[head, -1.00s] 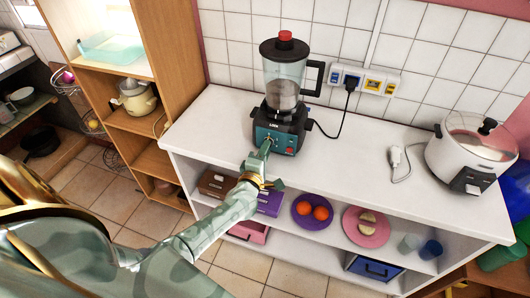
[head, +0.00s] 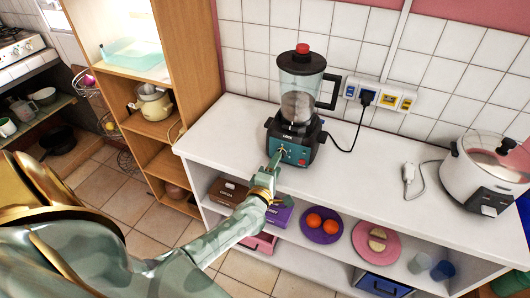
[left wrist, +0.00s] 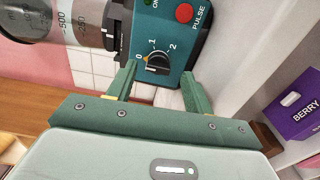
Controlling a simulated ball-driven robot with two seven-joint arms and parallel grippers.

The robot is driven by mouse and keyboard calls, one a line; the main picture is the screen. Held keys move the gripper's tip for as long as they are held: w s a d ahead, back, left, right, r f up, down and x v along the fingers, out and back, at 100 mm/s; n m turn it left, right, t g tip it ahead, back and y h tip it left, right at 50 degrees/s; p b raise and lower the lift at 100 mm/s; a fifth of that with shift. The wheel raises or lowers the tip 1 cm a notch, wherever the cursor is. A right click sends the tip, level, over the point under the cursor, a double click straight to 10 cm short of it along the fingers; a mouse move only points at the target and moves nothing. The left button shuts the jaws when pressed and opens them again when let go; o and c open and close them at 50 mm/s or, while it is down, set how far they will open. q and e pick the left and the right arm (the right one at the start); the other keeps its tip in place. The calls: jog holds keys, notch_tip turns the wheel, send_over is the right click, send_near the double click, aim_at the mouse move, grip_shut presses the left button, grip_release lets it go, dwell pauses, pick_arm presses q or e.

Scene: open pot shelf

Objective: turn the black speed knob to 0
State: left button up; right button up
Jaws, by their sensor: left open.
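The blender (head: 300,95) stands upright on the white counter, with a clear jug, a red-topped black lid and a teal base. Its black speed knob (left wrist: 158,62) shows in the left wrist view on the teal panel, by the marks 0, 1 and 2. I cannot tell surely which mark it points at. My left gripper (head: 274,163) is at the base's front in the head view. In the left wrist view the open left gripper (left wrist: 158,75) has one green finger on each side below the knob. Contact is not clear. My right gripper is not in view.
A red PULSE button (left wrist: 184,13) sits beside the knob. A white rice cooker (head: 485,170) stands at the counter's right. The shelf below holds a purple plate (head: 321,237) with oranges and a pink plate (head: 364,250). The counter (head: 360,165) between blender and cooker is mostly clear.

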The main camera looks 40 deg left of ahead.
pick_arm(q)
jog(key=p+v, duration=0.1)
jog(key=v, duration=1.3)
jog(key=shift+s, duration=0.4)
jog(key=s+d+f+m+g+h, duration=0.2)
jog(key=s+f+m+g+h, duration=0.15)
jog(key=f+m, duration=0.5)
jog(key=s+d+f+m+g+h, duration=0.25)
jog(key=s+f+m, duration=0.3)
jog(key=f, duration=0.55)
jog(key=s+f+m+g+b, duration=0.1)
jog(key=s+f+m+g, duration=0.4)
jog(key=s, duration=0.8)
jog(key=s+f+m+g+y+b, duration=0.1)
jog(key=s+f+m+g, duration=0.4)
jog(key=s+f, duration=0.6)
jog(key=s, duration=0.2)
jog(key=shift+s+a+f+m+g+y, duration=0.3)
jog(key=shift+s+m, duration=0.05)
jog(key=shift+m, duration=0.05)
